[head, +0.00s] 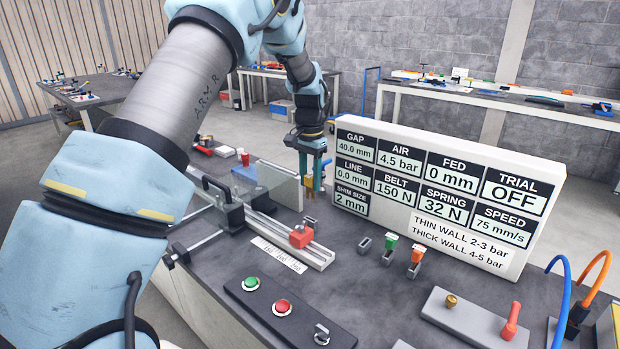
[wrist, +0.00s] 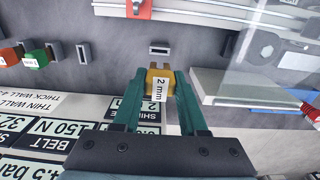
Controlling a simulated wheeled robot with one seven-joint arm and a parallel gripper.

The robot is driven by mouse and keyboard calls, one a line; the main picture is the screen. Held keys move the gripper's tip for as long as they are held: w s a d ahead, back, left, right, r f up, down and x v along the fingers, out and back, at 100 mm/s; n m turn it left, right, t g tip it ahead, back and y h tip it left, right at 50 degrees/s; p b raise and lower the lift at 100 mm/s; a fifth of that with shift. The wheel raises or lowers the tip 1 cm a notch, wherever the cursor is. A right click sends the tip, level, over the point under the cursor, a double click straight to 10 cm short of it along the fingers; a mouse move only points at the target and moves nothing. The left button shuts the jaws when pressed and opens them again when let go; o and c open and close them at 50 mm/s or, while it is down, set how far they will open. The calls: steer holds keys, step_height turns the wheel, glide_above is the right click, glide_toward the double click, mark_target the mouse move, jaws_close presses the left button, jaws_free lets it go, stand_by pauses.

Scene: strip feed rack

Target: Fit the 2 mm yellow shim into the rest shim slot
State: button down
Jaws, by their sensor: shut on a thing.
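My gripper (head: 312,182) is shut on the yellow shim (wrist: 158,84), which is marked "2 mm". In the head view the shim (head: 310,195) points down below the fingertips, above the bench. In the wrist view the shim sits between the two green fingers, and its notched end extends past them. A small light-rimmed slot (wrist: 160,50) with a dark opening lies just beyond the shim's end in that view. The shim appears apart from it. An empty holder (head: 364,244) stands beside the green shim (head: 390,244) and the orange shim (head: 415,260).
The display board (head: 440,190) stands close to the right of my gripper. A rail with a red block (head: 301,236) and a clear panel (head: 278,185) are on the left. Buttons (head: 283,306) sit in front.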

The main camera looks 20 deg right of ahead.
mark_target(310, 186)
steer(key=shift+f+b, duration=1.3)
steer(key=shift+f, duration=1.4)
steer(key=shift+f+b, duration=0.85)
steer(key=shift+f, duration=1.3)
steer(key=shift+c, duration=1.8)
jaws_free()
step_height(310, 186, up, 11)
steer(key=b, duration=0.3)
steer(key=shift+f, duration=0.1)
